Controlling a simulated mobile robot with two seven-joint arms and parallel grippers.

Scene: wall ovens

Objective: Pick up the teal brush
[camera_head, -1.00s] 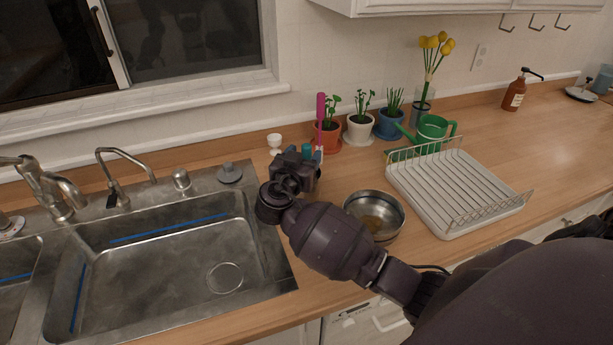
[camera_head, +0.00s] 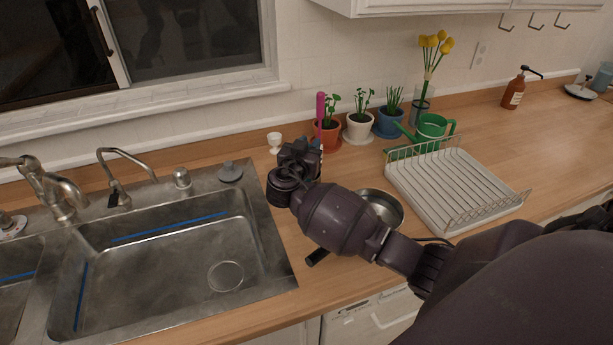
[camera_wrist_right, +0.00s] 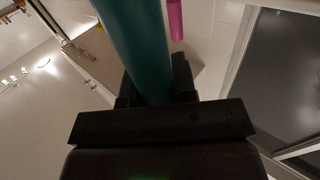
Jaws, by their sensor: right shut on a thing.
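The teal brush (camera_wrist_right: 138,42) shows as a thick teal handle in the right wrist view, running up from between the dark fingers of my right gripper (camera_wrist_right: 155,85). The gripper is shut on it. In the head view my right gripper (camera_head: 300,155) is over the counter just right of the sink, in front of the pink-handled thing. There the gripper and wrist hide most or all of the brush. The brush's far end is out of the wrist view. My left gripper is not in view.
A pink handle (camera_head: 320,108) stands close behind my gripper, beside the potted plants (camera_head: 359,127). A metal pan (camera_head: 386,206) sits partly behind my forearm. A dish rack (camera_head: 455,185) and green watering can (camera_head: 432,128) are to the right. The sink (camera_head: 165,260) is left.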

